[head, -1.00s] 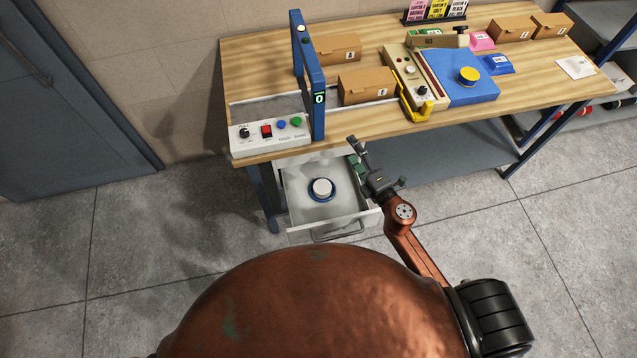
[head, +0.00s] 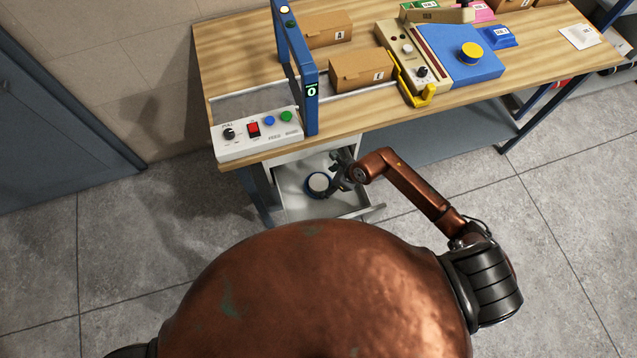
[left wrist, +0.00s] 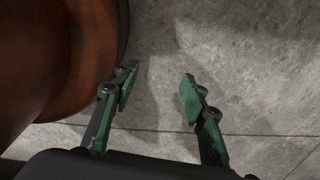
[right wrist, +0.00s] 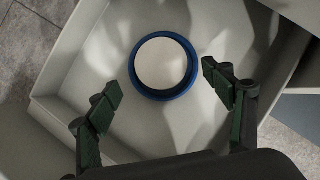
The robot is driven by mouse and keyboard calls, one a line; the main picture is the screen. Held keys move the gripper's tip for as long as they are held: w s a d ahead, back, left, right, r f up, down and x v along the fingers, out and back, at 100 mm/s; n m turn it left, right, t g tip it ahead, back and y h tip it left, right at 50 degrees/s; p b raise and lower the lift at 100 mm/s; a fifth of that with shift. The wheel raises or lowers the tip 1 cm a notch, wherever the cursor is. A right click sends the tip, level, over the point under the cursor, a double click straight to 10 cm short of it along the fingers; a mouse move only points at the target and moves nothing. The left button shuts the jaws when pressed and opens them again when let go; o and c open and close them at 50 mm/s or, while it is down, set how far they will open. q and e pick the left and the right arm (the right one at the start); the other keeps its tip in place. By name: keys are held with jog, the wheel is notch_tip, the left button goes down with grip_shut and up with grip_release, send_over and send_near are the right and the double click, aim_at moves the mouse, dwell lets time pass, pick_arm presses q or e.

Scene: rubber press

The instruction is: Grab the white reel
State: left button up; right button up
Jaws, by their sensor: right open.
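The white reel (head: 318,183) with a blue rim lies in the open drawer (head: 290,206) under the bench's left end. In the right wrist view the reel (right wrist: 161,63) shows from above, a little beyond and between the fingertips. My right gripper (head: 338,172) is over the drawer, just right of the reel in the head view. Its fingers (right wrist: 160,88) are open and apart, with nothing between the pads. My left gripper (left wrist: 158,98) is open and empty above the grey floor, beside my body. It is not visible in the head view.
The wooden bench (head: 370,118) stands above the drawer. It carries a white control box (head: 258,137), a blue frame (head: 311,92), cardboard boxes (head: 361,71) and a blue-and-beige press (head: 450,75). The drawer walls (right wrist: 60,60) surround the reel. Floor in front is clear.

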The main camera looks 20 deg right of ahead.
aim_at(319, 183)
jog(key=x, duration=0.4)
jog(key=shift+w+r, duration=0.15)
jog(key=shift+w, duration=0.05)
jog(key=shift+w+a+f, duration=0.1)
jog(key=shift+a+f, duration=0.05)
jog(key=shift+f, duration=0.05)
pick_arm(q)
jog(key=shift+w+f, duration=0.25)
jog(key=shift+w, duration=0.55)
pick_arm(e)
jog(key=shift+c, duration=0.7)
jog(key=c, duration=0.7)
pick_arm(q)
jog(key=shift+s, duration=0.35)
pick_arm(e)
jog(key=c, duration=0.5)
